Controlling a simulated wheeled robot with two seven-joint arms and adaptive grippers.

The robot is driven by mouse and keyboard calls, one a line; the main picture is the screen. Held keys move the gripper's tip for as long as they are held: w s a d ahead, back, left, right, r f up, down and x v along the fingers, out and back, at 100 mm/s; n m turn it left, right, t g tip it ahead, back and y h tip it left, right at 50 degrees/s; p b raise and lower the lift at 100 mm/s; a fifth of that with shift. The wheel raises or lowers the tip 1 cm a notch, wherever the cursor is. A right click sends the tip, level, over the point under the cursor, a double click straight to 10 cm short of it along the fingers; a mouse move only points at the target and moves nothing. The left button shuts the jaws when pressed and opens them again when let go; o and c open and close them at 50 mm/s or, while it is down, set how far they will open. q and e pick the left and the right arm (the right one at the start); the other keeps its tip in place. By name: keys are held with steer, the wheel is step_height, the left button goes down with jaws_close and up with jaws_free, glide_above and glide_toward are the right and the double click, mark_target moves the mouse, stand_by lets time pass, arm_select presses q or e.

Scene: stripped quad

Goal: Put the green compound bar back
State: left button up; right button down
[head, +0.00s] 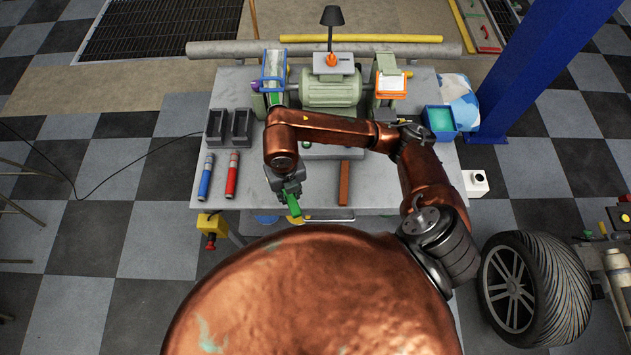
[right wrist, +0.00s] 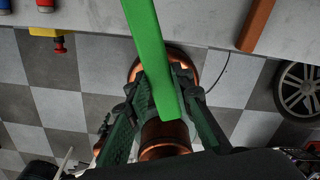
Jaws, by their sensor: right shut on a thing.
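The green compound bar (head: 293,206) is held in my right gripper (head: 288,188), over the front edge of the grey workbench (head: 320,192). In the right wrist view the bar (right wrist: 147,40) runs lengthwise between the two fingers of my right gripper (right wrist: 160,88), which are shut on it. One end of the bar sticks out toward the bench, past the top of that view. A reddish-brown bar (head: 344,183) lies on the bench to the right of the gripper; it also shows in the right wrist view (right wrist: 257,22). My left gripper is not in view.
Two dark grey bins (head: 217,127) stand at the left of the bench, with a blue tube (head: 206,176) and a red tube (head: 231,176) in front. A green bench grinder (head: 330,92) stands at the back. A blue box (head: 440,121) is at the right.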

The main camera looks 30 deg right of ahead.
steer(key=w+d+f, duration=0.1)
steer(key=d+f, duration=0.1)
steer(key=d, duration=0.1)
steer(key=w+d+f, duration=0.1)
steer(key=d+f, duration=0.2)
steer(key=d, duration=0.1)
steer(key=w+d+f+p, duration=0.1)
steer(key=d+f, duration=0.1)
steer(key=d, duration=0.1)
steer(key=shift+w+d+f, duration=0.3)
steer(key=shift+w+d, duration=0.05)
steer(key=shift+d, duration=0.05)
steer(key=shift+w+d+f, duration=0.2)
steer(key=shift+d+f, duration=0.3)
steer(key=shift+f, duration=0.15)
steer(key=f, duration=0.3)
steer(key=shift+w+d+f, duration=0.1)
steer(key=shift+d+f, duration=0.1)
steer(key=shift+f, duration=0.05)
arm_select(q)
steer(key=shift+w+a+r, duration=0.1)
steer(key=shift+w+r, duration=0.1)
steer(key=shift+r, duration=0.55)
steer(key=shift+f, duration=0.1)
arm_select(e)
steer(key=shift+f, duration=0.1)
steer(key=c, duration=2.1)
jaws_free()
steer(key=shift+f, duration=0.1)
steer(key=o, duration=0.4)
